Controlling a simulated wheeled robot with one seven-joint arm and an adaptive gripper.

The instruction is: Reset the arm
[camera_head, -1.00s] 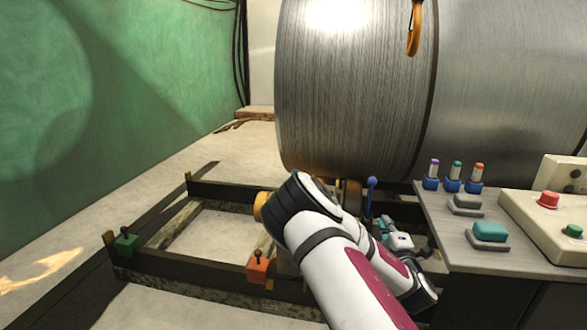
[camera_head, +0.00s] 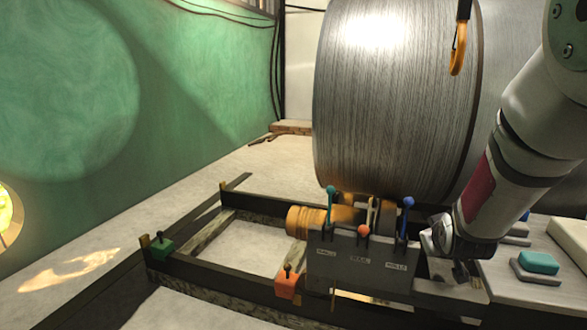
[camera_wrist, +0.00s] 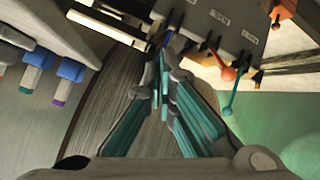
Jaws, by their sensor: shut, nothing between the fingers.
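My gripper (camera_wrist: 161,72) shows in the wrist view with its teal fingers shut and nothing between them. In the head view my arm comes down from the upper right, and the wrist end hides the fingers. A dark lever box (camera_head: 355,268) stands left of my wrist. It has a teal-knobbed lever (camera_head: 331,190), a red-orange-knobbed lever (camera_head: 363,230) and a blue-knobbed lever (camera_head: 408,202). In the wrist view the red-orange knob (camera_wrist: 228,74) and teal knob (camera_wrist: 227,112) lie right of the fingertips. Whether the fingers touch the blue lever I cannot tell.
A big metal drum (camera_head: 390,110) stands behind the box, with an orange hook (camera_head: 458,55) in front of it. A console with a teal button (camera_head: 539,262) is at right. A floor frame carries a green block (camera_head: 161,248) and an orange block (camera_head: 287,285). Floor at left is clear.

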